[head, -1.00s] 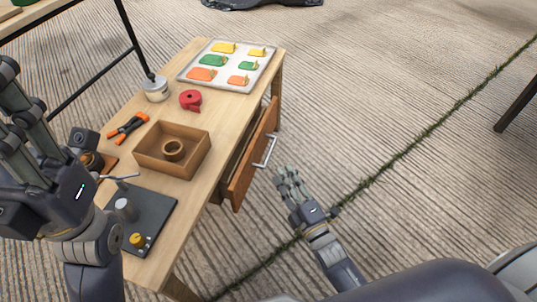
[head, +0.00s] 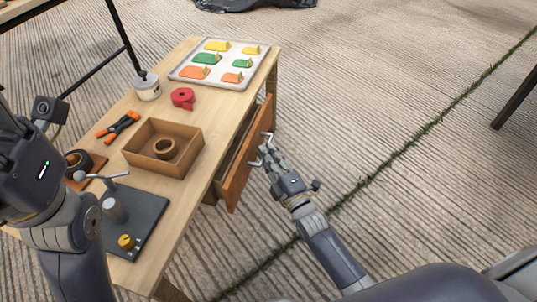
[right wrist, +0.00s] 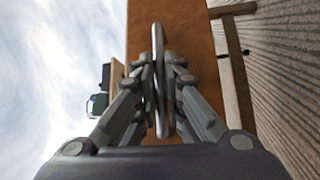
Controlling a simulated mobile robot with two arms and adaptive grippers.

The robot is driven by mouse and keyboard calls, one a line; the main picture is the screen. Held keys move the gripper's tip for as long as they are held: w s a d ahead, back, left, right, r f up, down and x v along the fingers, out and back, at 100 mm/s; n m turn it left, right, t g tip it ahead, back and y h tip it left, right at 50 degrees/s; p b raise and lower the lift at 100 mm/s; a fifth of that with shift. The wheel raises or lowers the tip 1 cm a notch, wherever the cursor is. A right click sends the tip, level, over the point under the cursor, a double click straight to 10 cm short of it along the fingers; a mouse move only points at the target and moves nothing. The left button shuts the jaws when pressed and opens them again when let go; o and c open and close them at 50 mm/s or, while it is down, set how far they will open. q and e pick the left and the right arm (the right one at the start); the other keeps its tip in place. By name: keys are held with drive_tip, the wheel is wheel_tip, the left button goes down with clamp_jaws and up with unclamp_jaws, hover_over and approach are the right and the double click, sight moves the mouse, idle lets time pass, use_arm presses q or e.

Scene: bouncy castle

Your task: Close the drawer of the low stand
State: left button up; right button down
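The low stand (head: 228,108) has a light wooden top and runs away from me left of centre in the head view. Its drawer (head: 238,182), with a brown front, stands partly open on the right side. My right gripper (head: 264,156) is at the metal drawer handle (head: 267,137). In the right wrist view, the handle (right wrist: 159,70) runs between the narrowed fingers (right wrist: 161,95), which appear shut on it, with the drawer front (right wrist: 195,70) behind. My left gripper (head: 18,150) is at the left edge; its fingers are mostly cut off.
On the stand are a tray of coloured pieces (head: 180,75), a red tape roll (head: 183,98), a tin (head: 147,90), orange-handled pliers (head: 118,126), a brown box (head: 185,165) and a dark board (head: 150,205).

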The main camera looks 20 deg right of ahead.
sight(253, 151)
drive_tip(key=shift+w+a, duration=0.6)
drive_tip(key=shift+a, duration=0.25)
drive_tip(key=shift+w+a, duration=0.55)
drive_tip(key=shift+a, duration=0.25)
drive_tip(key=c, duration=1.7)
unclamp_jaws()
drive_tip(key=shift+a, duration=0.15)
drive_tip(key=v, duration=1.2)
drive_tip(key=shift+r, duration=0.1)
